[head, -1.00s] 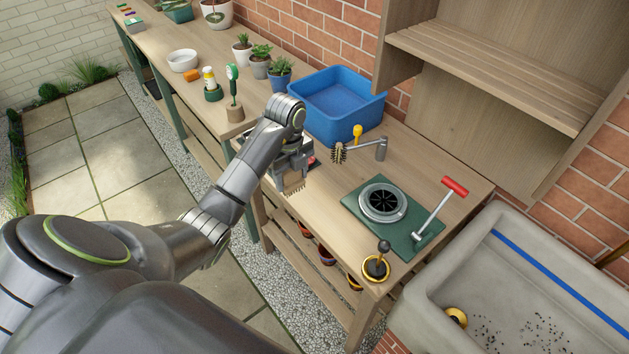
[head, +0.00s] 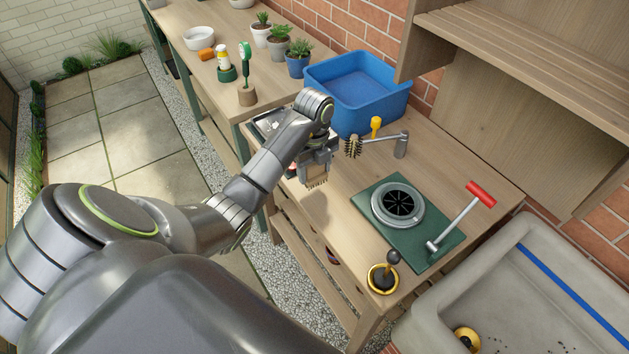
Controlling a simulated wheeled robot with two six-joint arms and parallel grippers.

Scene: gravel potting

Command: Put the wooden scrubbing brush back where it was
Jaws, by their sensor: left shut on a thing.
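My left gripper (head: 316,162) is shut on the wooden scrubbing brush (head: 317,182), whose pale tan bristles show just below the fingers. Most of the brush's body is hidden by the gripper. The brush is over the wooden bench (head: 345,205), near its front edge and left of the green mat. I cannot tell whether it touches the bench top. My right gripper is not in view.
A dark-rimmed tray (head: 263,122) lies partly hidden behind my left arm. A round bristle brush on a metal arm (head: 353,147) stands close right of the gripper. A blue tub (head: 358,88) is behind. A green mat (head: 440,243) carries a round metal fitting and red-handled tool.

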